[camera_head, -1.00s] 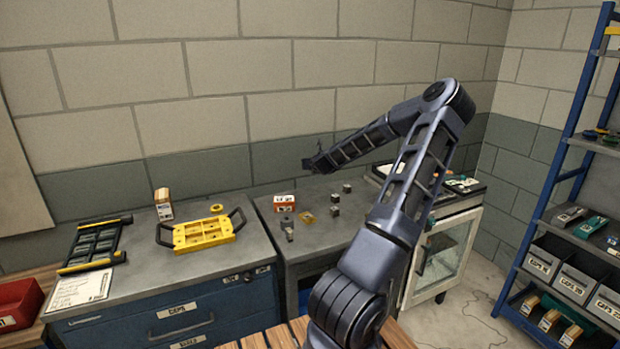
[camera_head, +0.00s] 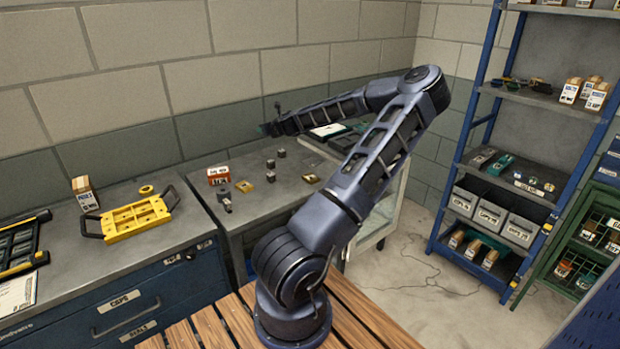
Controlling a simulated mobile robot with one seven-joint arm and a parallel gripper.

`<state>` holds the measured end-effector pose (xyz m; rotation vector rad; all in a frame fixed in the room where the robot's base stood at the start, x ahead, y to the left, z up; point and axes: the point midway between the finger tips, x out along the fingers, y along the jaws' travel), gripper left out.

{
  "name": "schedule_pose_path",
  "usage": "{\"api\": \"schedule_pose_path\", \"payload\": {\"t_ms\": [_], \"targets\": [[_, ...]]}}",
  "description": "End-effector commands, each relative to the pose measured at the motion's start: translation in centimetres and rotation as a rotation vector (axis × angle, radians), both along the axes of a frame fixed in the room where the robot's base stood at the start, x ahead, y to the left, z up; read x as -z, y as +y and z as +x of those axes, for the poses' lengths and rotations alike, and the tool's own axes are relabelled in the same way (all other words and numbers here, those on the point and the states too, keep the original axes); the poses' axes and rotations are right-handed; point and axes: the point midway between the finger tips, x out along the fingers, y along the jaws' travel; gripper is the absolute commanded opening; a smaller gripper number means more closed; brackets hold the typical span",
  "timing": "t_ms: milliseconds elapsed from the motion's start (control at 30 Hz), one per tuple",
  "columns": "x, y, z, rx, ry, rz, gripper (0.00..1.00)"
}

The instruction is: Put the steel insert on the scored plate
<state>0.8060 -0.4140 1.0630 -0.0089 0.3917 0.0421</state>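Several small dark grey metal blocks stand on the grey worktop (camera_head: 272,203). One block (camera_head: 270,164) is at the back, another block (camera_head: 281,153) is just behind it to the right, and a third block (camera_head: 224,197) is at the left. I cannot tell which is the steel insert. A small yellow piece (camera_head: 243,186) and a flat yellowish piece (camera_head: 310,178) lie there too; no scoring can be made out, so I cannot identify the scored plate. My gripper (camera_head: 268,120) is above the back of this worktop, apart from the blocks; its fingers are too small to read.
A red and white box (camera_head: 218,175) stands on the same worktop. A yellow tray with black handles (camera_head: 138,215) lies on the blue cabinet at left. A blue shelf rack (camera_head: 470,130) with grey bins stands at right. The floor before it is mostly clear.

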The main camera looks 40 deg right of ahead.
Motion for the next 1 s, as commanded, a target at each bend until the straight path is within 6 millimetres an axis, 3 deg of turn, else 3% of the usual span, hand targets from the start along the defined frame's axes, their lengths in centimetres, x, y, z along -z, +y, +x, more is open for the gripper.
{"api": "schedule_pose_path", "payload": {"t_ms": [400,700,1000], "targets": [[-0.9,-5.8,-9.1,-0.176,0.0,-0.002,0.0],[-3.0,-8.5,-15.9,-0.306,0.001,-0.003,0.0],[-3.3,-9.1,-18.3,-0.352,-0.001,0.0,0.0]]}}
